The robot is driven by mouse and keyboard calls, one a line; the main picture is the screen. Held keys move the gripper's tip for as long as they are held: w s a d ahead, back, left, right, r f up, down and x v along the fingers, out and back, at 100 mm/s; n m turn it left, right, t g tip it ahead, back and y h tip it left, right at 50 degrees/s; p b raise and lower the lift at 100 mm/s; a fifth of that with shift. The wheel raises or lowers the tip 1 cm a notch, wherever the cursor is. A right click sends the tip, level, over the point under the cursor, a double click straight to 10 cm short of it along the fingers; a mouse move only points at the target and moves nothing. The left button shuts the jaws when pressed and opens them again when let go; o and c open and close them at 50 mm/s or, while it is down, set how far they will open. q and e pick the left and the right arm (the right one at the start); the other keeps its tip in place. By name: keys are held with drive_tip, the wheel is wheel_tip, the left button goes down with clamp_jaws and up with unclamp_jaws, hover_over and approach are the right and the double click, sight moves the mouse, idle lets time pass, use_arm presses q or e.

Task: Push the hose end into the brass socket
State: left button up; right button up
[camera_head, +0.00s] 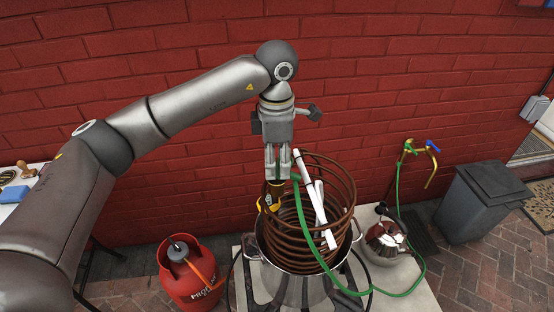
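My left gripper (278,174) points straight down over the left side of a brown copper coil (345,185). Its fingers are close together around the end of the green hose (322,232), with a bit of green showing between them. The brass socket (275,188) appears to be the brownish-gold piece right below the fingertips, at the coil's left edge. The fingers hide the hose tip, so I cannot tell whether it touches the socket or sits in it. The hose hangs from the fingers across the coil's front. My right gripper is not in view.
The coil stands in a steel pot (290,288) on a burner. White rods (309,190) lean inside the coil. A kettle (385,238) stands to the right, a red gas bottle (188,272) to the left. The hose runs to a wall tap (408,148). A brick wall is behind.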

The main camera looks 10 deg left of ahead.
use_arm(q)
drive_tip(key=shift+o, duration=0.6)
wheel_tip(320, 180, up, 12)
idle(0.5)
